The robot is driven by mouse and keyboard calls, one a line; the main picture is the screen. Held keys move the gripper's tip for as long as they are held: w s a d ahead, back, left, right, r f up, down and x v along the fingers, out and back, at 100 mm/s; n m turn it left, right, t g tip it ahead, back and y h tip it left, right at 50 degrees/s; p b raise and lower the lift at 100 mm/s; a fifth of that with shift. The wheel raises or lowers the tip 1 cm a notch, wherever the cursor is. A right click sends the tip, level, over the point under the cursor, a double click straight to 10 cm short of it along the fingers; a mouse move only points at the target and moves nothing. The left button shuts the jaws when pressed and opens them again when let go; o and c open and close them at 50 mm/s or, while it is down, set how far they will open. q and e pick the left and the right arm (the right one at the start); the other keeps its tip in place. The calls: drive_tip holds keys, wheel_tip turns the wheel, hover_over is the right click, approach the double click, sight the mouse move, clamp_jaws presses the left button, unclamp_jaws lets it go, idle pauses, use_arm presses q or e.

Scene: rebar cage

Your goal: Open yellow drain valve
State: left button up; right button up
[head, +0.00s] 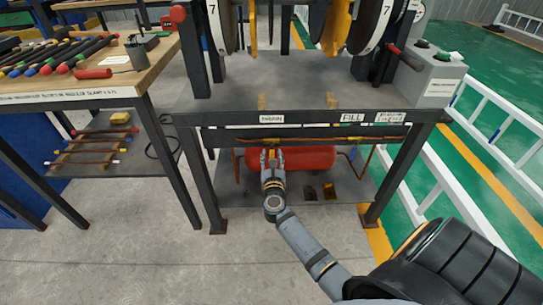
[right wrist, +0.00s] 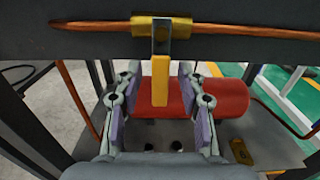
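The yellow drain valve handle (right wrist: 160,80) hangs straight down from a yellow fitting (right wrist: 161,26) on a copper pipe (right wrist: 240,29), under the dark bench edge. My right gripper (right wrist: 160,72) is open, with one finger on each side of the handle. A gap shows between the handle and each finger, so it is not gripped. In the head view my right gripper (head: 271,158) reaches under the front of the bench and mostly hides the valve. My left gripper is not in view.
A red tank (head: 305,159) lies behind the valve on the lower shelf; it also shows in the right wrist view (right wrist: 225,98). Bench legs (head: 201,180) stand on both sides. A wooden table (head: 130,88) with tools is at the left. White railings (head: 490,165) are at the right.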

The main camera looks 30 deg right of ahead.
drive_tip(key=shift+w+d, duration=0.25)
drive_tip(key=shift+w, duration=0.15)
clamp_jaws()
